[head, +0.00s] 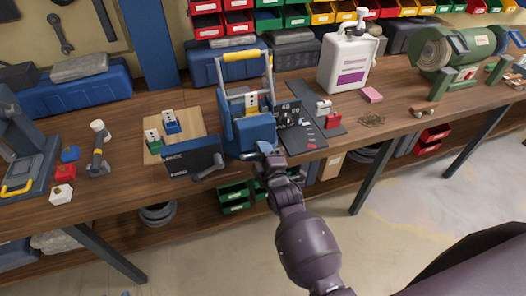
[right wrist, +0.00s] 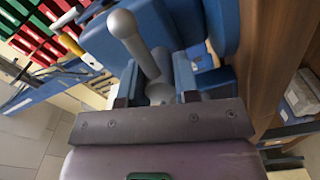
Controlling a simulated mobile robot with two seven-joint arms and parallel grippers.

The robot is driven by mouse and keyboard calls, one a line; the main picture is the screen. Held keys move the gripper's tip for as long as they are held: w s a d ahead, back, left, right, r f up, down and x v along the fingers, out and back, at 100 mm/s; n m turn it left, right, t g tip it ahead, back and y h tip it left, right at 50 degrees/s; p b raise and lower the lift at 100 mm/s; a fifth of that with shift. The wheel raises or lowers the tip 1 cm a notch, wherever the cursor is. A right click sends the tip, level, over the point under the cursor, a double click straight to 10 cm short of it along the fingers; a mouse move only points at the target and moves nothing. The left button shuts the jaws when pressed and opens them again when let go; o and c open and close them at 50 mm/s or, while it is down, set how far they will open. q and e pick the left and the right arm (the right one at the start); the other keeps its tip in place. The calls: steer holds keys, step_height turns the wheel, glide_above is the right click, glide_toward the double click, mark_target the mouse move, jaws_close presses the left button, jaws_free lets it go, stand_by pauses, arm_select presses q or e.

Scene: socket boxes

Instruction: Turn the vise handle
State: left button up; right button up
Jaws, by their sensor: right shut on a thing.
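The blue vise (head: 254,132) is at the front edge of the wooden workbench, near the middle of the head view. My right gripper (head: 267,158) is at its front. In the right wrist view, the grey vise handle (right wrist: 138,42) is a rod with a rounded knob at its end. The right gripper (right wrist: 158,92) is shut on this handle, with its fingers on either side of the rod's lower part. The handle leans toward the upper left in that view. In the head view the gripper hides most of the handle. My left gripper is in neither view.
A dark box (head: 193,160) stands just left of the vise, and a dark panel (head: 300,128) lies to its right. A yellow-gripped frame (head: 245,57) rises behind. A white jug (head: 348,60) and a green grinder (head: 460,48) stand farther right. Green bins (head: 234,197) sit below the bench.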

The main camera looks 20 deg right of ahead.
steer(key=m+p, duration=0.1)
steer(key=m, duration=0.3)
steer(key=shift+p, duration=0.3)
steer(key=m+p, duration=0.1)
steer(key=m, duration=0.4)
steer(key=shift+f+m+p, duration=0.1)
steer(key=shift+m+p, duration=0.2)
steer(key=shift+p, duration=0.05)
steer(key=m+p, duration=0.1)
steer(key=m, duration=0.3)
steer(key=shift+m, duration=0.3)
steer(key=m, duration=0.3)
steer(key=shift+a+f+m, duration=0.1)
steer(key=shift+m, duration=0.2)
steer(key=m, duration=0.9)
steer(key=shift+f, duration=0.1)
steer(key=m+b, duration=0.1)
steer(key=m, duration=0.2)
steer(key=shift+s+m, duration=0.1)
steer(key=shift+m, duration=0.2)
steer(key=m+b, duration=0.1)
steer(key=m, duration=0.3)
steer(key=shift+m, duration=0.4)
